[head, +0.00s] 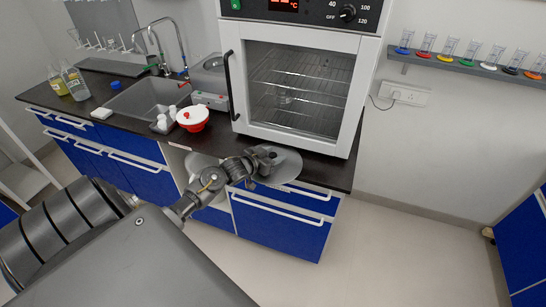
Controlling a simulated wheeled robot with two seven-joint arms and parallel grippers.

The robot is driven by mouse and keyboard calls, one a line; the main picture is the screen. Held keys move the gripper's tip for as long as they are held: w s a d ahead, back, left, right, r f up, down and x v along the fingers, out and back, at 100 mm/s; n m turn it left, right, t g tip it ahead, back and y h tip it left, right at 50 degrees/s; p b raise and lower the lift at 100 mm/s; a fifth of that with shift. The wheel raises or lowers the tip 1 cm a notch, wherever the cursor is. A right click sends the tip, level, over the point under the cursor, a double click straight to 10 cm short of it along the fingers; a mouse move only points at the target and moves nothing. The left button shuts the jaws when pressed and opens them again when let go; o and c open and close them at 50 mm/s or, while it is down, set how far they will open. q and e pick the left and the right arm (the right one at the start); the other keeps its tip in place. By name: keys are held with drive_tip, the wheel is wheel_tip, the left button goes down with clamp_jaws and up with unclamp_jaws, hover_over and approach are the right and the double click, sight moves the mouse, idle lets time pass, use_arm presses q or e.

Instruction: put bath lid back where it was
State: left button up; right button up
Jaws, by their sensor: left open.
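A flat grey metal disc (287,167), which looks like the bath lid, shows at the counter's front edge, below the white oven. My left gripper (264,158) is over the disc's left part and hides some of it. The gripper is open. I cannot tell whether its fingers touch the disc or whether the disc rests on the counter. A small white device (210,100) with a metal top, possibly the bath, stands on the counter left of the oven. My right gripper is out of view.
A red bowl with a white top (192,118) and small white containers (162,123) stand by the sink (150,102). The oven (295,85) fills the counter's right end. Bottles (73,82) stand at far left. The floor at right is clear.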

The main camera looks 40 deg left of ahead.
use_arm(q)
drive_tip(key=shift+c, duration=0.2)
clamp_jaws()
drive_tip(key=shift+r+b, duration=0.2)
drive_tip(key=shift+b, duration=0.35)
drive_tip(key=s+b, duration=0.2)
drive_tip(key=s, duration=1.6)
drive_tip(key=shift+a+r, duration=0.2)
drive_tip(key=shift+a, duration=0.25)
